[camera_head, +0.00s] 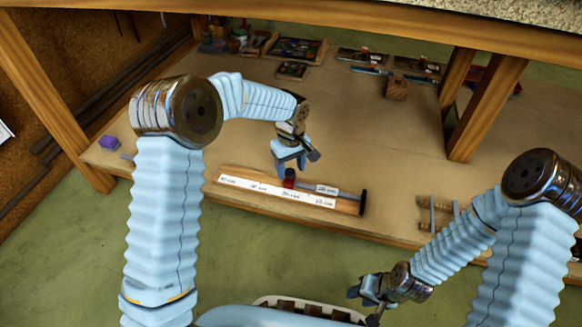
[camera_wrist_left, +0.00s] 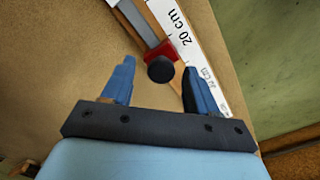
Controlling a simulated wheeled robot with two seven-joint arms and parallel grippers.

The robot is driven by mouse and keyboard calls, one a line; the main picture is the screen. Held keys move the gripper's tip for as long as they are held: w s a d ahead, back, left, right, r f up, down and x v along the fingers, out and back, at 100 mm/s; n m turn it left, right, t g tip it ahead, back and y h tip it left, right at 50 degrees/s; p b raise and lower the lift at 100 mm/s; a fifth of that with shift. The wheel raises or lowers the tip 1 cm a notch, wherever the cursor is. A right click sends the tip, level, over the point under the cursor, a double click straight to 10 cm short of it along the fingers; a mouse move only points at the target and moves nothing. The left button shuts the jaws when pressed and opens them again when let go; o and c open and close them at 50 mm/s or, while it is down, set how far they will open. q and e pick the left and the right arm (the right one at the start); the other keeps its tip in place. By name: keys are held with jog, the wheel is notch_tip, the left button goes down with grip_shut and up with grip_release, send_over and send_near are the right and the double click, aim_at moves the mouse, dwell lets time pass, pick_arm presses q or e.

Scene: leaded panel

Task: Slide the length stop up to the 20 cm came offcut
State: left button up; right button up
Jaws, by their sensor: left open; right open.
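The length stop (camera_head: 290,178) is a red block with a black knob on a wooden measuring board (camera_head: 348,205) with white centimetre labels. The red block (camera_wrist_left: 170,50) and its knob (camera_wrist_left: 160,69) also show in the left wrist view. The came offcut (camera_head: 308,186) is a grey strip with a white 20 cm tag, lying right of the stop; its near end (camera_wrist_left: 137,22) is close to the red block. I cannot tell whether they touch. My left gripper (camera_head: 290,165) is open, its fingers either side of the knob. My right gripper (camera_head: 364,301) is open and empty, away from the board.
A black end block (camera_head: 363,202) closes the board's right end. A wooden rack (camera_head: 424,213) with grey strips stands to the right. A purple block (camera_head: 109,143) sits at the bench's left. Trays of tools (camera_head: 297,49) are at the back. The bench middle is clear.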

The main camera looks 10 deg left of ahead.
pick_arm(q)
notch_tip(320, 180, up, 13)
jog(key=p, duration=0.3)
jog(key=shift+r, duration=0.15)
jog(key=m+h+p, duration=0.1)
jog(key=m+p, duration=0.1)
jog(key=p, duration=0.1)
send_over(291, 171)
jog(key=s, duration=0.3)
notch_tip(291, 171, down, 6)
jog(key=f, duration=0.1)
jog(key=s+d+f+m+h+p, duration=0.15)
jog(key=s+f+p, duration=0.25)
jog(key=s+f, duration=0.4)
jog(key=s+f+m+h+p, duration=0.1)
jog(key=s+f+m+p, duration=0.2)
jog(key=s, duration=1.2)
jog(key=shift+s+a+t+h+p, duration=0.15)
jog(key=shift+a+t+h+p, duration=0.25)
jog(key=shift+p, duration=0.35)
